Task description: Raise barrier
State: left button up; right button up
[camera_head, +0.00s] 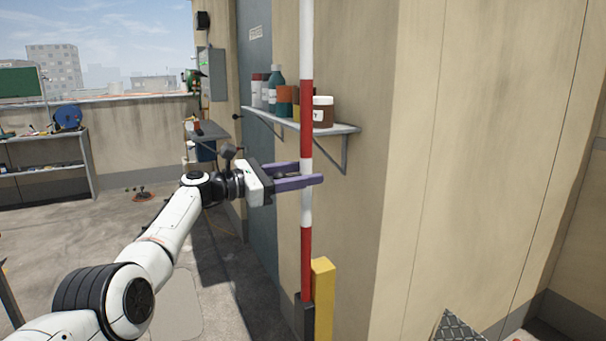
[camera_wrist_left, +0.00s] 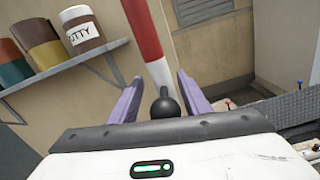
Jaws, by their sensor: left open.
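The barrier is a red and white striped pole (camera_head: 306,105) that stands upright, its lower end at a dark base (camera_head: 304,318) beside a yellow post (camera_head: 323,290). My left gripper (camera_head: 311,172) is open, with purple fingers at the pole's white middle band. One finger passes in front of the pole and the other shows behind it. In the left wrist view the pole (camera_wrist_left: 144,28) rises between the open fingers (camera_wrist_left: 158,78). A dark round knob (camera_wrist_left: 165,104) shows low between them; I cannot tell what it belongs to. My right gripper is not in view.
A wall shelf (camera_head: 340,129) with several jars and bottles is close behind the pole. A grey door (camera_head: 257,90) and an electrical box (camera_head: 213,75) are farther back. A workbench (camera_head: 45,165) stands at the far left. Concrete floor (camera_head: 225,290) is open to the left.

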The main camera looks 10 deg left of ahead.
pick_arm(q)
jog(key=shift+a, duration=0.1)
jog(key=v, duration=1)
jog(key=shift+s, duration=0.15)
